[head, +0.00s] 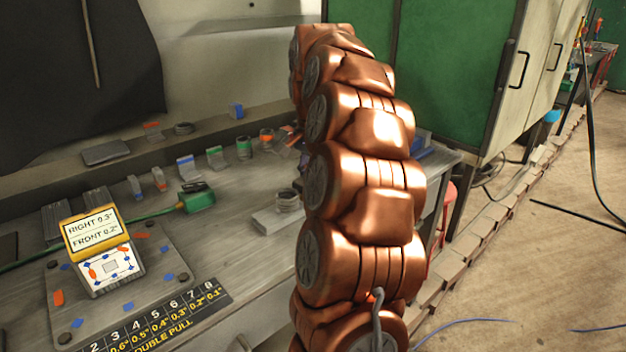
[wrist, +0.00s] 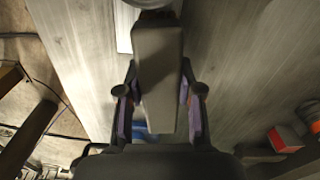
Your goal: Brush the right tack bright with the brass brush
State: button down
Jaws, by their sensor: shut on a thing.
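In the wrist view my gripper (wrist: 160,100) is shut on a grey, tapered bar (wrist: 158,65) with purple pads on both sides. The bar points away from me, toward the top of the picture. I see no bristles, so I cannot tell whether it is the brass brush. A dark end and a round grey thing (wrist: 147,8) show at the bar's far end; I cannot tell whether they touch. In the head view my copper-coloured arm hides the gripper. I cannot make out the right tack in either view.
The grey workbench (head: 235,245) carries a yellow-framed sign (head: 92,233) reading RIGHT 0.3", FRONT 0.2", a number strip (head: 160,318), a green tool (head: 198,201) and several small blocks and rolls. A green cabinet (head: 445,75) stands behind.

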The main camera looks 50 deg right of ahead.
jog(key=shift+s, duration=0.4)
jog(key=shift+s+d+r+p, duration=0.1)
jog(key=shift+d+r+p, duration=0.3)
jog(key=shift+r, duration=0.6)
jog(key=shift+w+d+r+p, duration=0.1)
jog(key=shift+d+r+p, duration=0.15)
jog(key=shift+r+p, duration=0.5)
jog(key=shift+s+d+r+p, duration=0.1)
jog(key=shift+d+r+p, duration=0.2)
jog(key=shift+r, duration=0.9)
